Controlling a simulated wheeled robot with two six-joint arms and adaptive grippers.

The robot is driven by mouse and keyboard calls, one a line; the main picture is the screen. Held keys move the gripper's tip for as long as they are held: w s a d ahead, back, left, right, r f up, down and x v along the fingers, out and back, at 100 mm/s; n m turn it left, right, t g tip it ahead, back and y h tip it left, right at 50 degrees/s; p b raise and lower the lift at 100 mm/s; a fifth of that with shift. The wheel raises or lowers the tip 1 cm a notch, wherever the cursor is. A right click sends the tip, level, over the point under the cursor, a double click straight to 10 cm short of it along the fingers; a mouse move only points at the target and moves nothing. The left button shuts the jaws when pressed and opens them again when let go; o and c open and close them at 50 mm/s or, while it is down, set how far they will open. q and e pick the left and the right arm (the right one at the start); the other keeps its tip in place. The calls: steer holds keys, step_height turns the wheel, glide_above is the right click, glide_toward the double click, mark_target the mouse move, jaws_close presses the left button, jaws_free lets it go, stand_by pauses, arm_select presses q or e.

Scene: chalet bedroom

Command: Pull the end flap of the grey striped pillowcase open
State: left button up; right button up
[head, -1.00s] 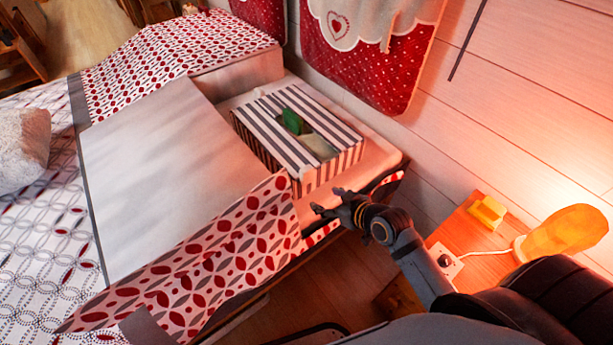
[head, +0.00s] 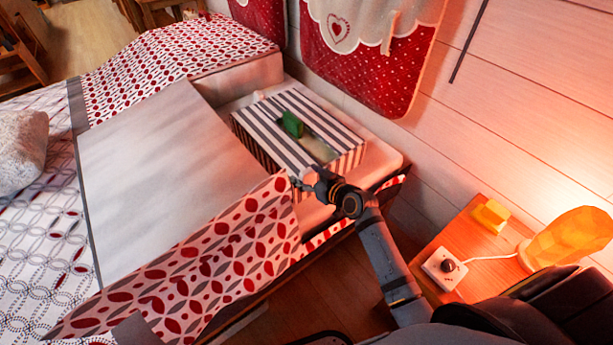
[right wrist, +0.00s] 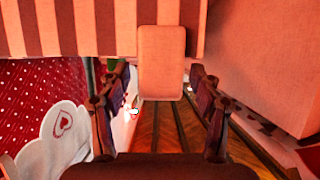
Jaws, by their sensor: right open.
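The grey striped pillowcase (head: 275,125) lies box-like on the bed, with dark and white stripes and an opening in its top. A green thing (head: 292,124) sits at that opening. My right gripper (head: 303,183) is at the pillowcase's near end, open. In the right wrist view, the striped pillowcase (right wrist: 100,28) spans the top, tinted pink. A pale rounded tab, apparently the end flap (right wrist: 162,62), hangs from it between the two open fingers of my right gripper (right wrist: 158,78). I cannot tell whether a finger touches it. My left gripper is not in view.
A red-patterned cover (head: 235,235) is folded over the bed near my right gripper. A nightstand (head: 470,235) with a glowing lamp (head: 570,238) and a yellow block (head: 491,215) stands at the right. The wooden wall (head: 500,120) runs behind the bed.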

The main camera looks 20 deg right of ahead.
steer(key=shift+w+a+f, duration=0.1)
steer(key=shift+w, duration=0.1)
steer(key=shift+c, duration=0.4)
jaws_close()
steer(key=shift+s, duration=0.15)
